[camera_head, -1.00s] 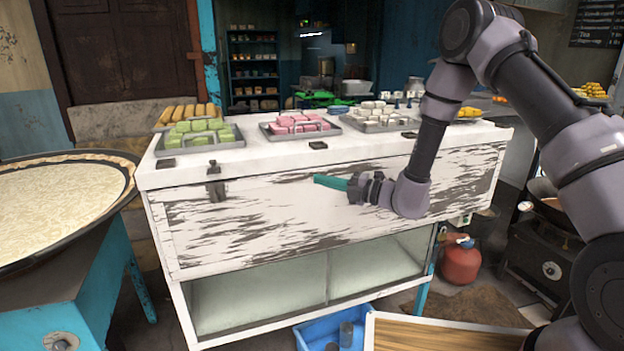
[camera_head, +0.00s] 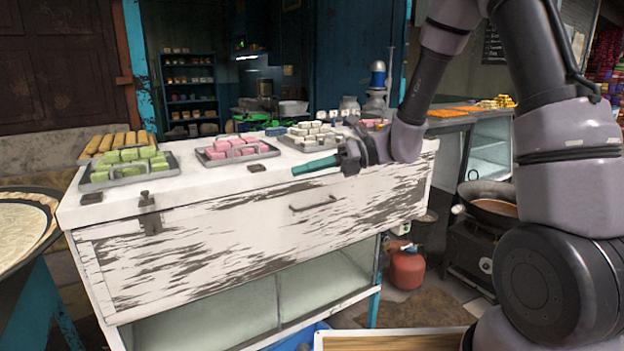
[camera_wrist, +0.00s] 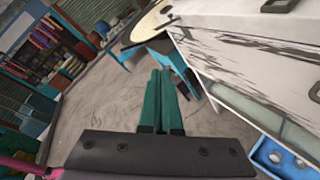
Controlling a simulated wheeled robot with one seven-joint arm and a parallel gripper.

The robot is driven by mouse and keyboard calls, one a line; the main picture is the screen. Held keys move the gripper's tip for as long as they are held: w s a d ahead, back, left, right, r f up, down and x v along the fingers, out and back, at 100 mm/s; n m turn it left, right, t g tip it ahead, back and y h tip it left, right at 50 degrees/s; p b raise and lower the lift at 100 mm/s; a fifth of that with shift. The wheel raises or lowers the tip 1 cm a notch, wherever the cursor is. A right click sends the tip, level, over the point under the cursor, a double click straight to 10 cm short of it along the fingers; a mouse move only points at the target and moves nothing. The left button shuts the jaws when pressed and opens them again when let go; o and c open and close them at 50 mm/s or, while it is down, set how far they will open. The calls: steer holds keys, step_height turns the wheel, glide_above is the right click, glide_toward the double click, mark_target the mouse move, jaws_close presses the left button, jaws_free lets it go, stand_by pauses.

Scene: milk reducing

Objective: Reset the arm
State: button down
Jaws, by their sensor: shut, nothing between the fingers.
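My gripper (camera_head: 300,168) has teal fingers. In the head view it points left, in front of the white counter's top edge, and holds nothing. In the wrist view my gripper (camera_wrist: 161,75) shows its two teal fingers close together with nothing between them. My arm comes down from the upper right of the head view and bends at the wrist near the counter.
A worn white counter (camera_head: 200,245) carries trays of green sweets (camera_head: 130,163), pink sweets (camera_head: 236,148) and white sweets (camera_head: 312,134). A wide pan (camera_head: 25,228) is at the left. A red canister (camera_head: 407,267) and a dark wok (camera_head: 490,203) are at the right. Bare floor shows in the wrist view.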

steer(key=s+d+r+n+t+h, duration=0.3)
steer(key=d+n, duration=0.3)
steer(key=d, duration=0.3)
steer(key=s+d+r+n+t+h, duration=0.3)
steer(key=s+d+r+n+h, duration=0.2)
steer(key=d, duration=0.4)
steer(key=s+d+r+n+t+h, duration=0.3)
steer(key=s+d+r+n+h, duration=0.1)
steer(key=d+n, duration=0.5)
step_height(320, 180, up, 2)
steer(key=shift+r+t+h, duration=0.1)
steer(key=shift+t+h, duration=0.2)
steer(key=shift+h, duration=0.3)
steer(key=shift+a, duration=0.1)
